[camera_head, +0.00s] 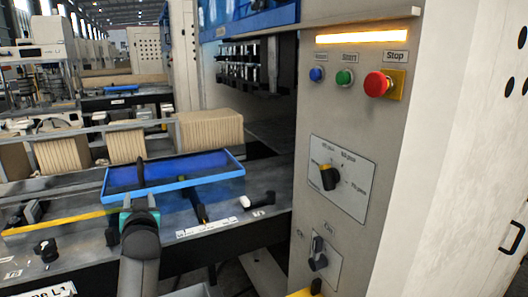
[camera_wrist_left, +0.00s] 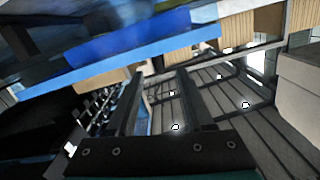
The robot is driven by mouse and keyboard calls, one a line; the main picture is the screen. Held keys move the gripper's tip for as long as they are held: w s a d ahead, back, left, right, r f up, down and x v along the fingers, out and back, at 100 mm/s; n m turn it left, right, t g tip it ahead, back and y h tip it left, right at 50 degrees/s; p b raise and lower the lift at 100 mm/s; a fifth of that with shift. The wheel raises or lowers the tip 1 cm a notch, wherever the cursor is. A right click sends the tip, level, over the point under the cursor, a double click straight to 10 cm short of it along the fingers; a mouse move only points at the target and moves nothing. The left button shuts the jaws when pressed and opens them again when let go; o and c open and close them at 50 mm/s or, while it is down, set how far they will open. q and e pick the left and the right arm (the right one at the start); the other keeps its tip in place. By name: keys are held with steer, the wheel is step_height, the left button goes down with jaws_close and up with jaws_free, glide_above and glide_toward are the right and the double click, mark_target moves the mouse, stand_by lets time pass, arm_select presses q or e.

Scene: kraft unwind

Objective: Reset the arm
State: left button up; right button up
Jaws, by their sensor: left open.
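My dark arm link and the teal band behind the fingers show in the head view. My right gripper is in neither view.
At right is a grey control panel with a red stop button (camera_head: 377,84), a green button (camera_head: 344,77), a blue button (camera_head: 316,74) and a rotary selector (camera_head: 329,177).

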arm_select(q)
steer(key=s+d+f+m+g+h, duration=0.1)
steer(key=s+d+f+g+h, duration=0.15)
steer(key=s+d+f, duration=0.5)
steer(key=s+d+f+m+g+h, duration=0.2)
steer(key=s+f+g, duration=0.1)
steer(key=s+f, duration=0.8)
steer(key=s+d+f+m+g+h, duration=0.1)
steer(key=s+d+g+h, duration=0.3)
steer(key=s, duration=0.6)
steer(key=s+d+f+m+g+h, duration=0.1)
steer(key=s+d+f+m+g, duration=0.1)
steer(key=s+d, duration=0.65)
steer(key=s+a+f+g+b, duration=0.1)
steer(key=s+f+b, duration=0.15)
steer(key=f, duration=1.15)
steer(key=s+a+f+b, duration=0.2)
steer(key=s+f, duration=0.1)
steer(key=f, duration=1.1)
steer(key=s+a+f+g+b, duration=0.1)
steer(key=s+a+f+b, duration=0.1)
steer(key=s+f, duration=1.2)
steer(key=shift+s+f+y+b, duration=0.2)
steer(key=shift+f+y+b, duration=0.15)
steer(key=shift+f+b, duration=0.35)
steer(key=shift+s+a, duration=0.1)
